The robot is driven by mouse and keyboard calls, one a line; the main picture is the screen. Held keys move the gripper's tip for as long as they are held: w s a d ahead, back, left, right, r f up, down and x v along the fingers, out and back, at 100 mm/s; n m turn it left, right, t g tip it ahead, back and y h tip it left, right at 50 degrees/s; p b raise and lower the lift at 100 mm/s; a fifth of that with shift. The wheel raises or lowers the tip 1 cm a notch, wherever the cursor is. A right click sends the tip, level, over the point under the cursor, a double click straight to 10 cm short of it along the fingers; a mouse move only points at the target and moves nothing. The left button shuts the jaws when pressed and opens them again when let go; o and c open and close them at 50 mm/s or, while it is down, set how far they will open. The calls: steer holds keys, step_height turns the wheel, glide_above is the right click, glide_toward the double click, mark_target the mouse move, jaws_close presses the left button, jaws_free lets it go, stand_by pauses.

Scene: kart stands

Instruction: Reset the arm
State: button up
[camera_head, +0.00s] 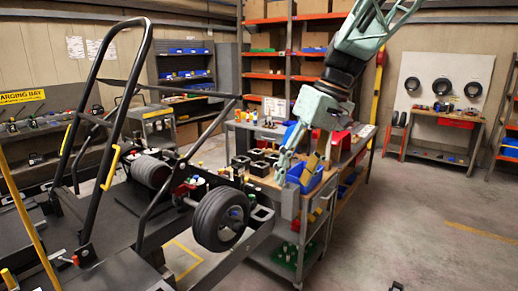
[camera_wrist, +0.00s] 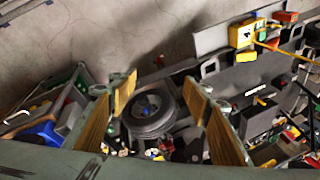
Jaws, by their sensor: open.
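My gripper (camera_head: 283,166) hangs from the pale green arm, above the worktop of the cart in the middle of the head view. In the wrist view my gripper (camera_wrist: 160,92) shows its two fingers with tan pads spread wide apart, with nothing held between them. A black wheel with a grey hub (camera_head: 220,219) sits on the kart frame, below and left of my gripper. The wheel (camera_wrist: 150,114) also shows between and beyond the fingers in the wrist view.
The cart holds a blue bin (camera_head: 305,175) and several dark blocks, close to my gripper. The kart's tall black bars (camera_head: 120,110) rise at the left. Shelves (camera_head: 265,75) stand behind. Open floor (camera_head: 410,225) lies at the right.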

steer(key=s+d+r+m+t+h, duration=0.1)
steer(key=s+d+r, duration=0.15)
steer(key=s, duration=0.85)
steer(key=s+d+r+m+t+h, duration=0.15)
steer(key=s+d, duration=0.25)
steer(key=s, duration=0.7)
steer(key=s+d+f+m, duration=0.1)
steer(key=s+d+f, duration=0.1)
steer(key=s, duration=0.7)
steer(key=s+d+f+m+t+h, duration=0.1)
steer(key=s+d, duration=0.1)
steer(key=s, duration=0.7)
steer(key=shift+s+d+f+m, duration=0.35)
steer(key=shift+s+d, duration=0.05)
